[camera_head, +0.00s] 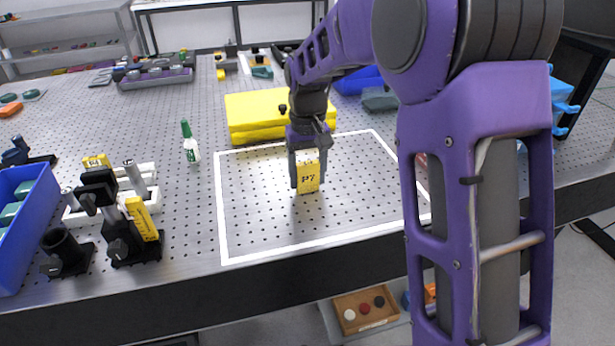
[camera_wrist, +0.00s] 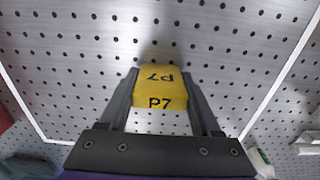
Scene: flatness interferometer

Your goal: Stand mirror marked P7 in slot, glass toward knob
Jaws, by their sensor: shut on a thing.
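The yellow mirror block marked P7 (camera_head: 308,178) is held in my gripper (camera_head: 307,168), inside the white-outlined area of the perforated table. In the wrist view the block (camera_wrist: 160,92) sits between the two dark fingers, with P7 printed on two of its faces. Its glass face does not show in either view. The block is low over the table; I cannot tell if it touches. Black mounts with knobs (camera_head: 125,245) stand at the left, and a yellow labelled plate (camera_head: 142,218) stands upright at one of them. I cannot make out an empty slot.
A blue bin (camera_head: 28,235) is at the left edge. A small green-capped bottle (camera_head: 191,148) stands left of the outline. A yellow case (camera_head: 258,115) lies behind my gripper. White rails and another yellow block (camera_head: 97,161) are near the mounts. The outlined area is otherwise clear.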

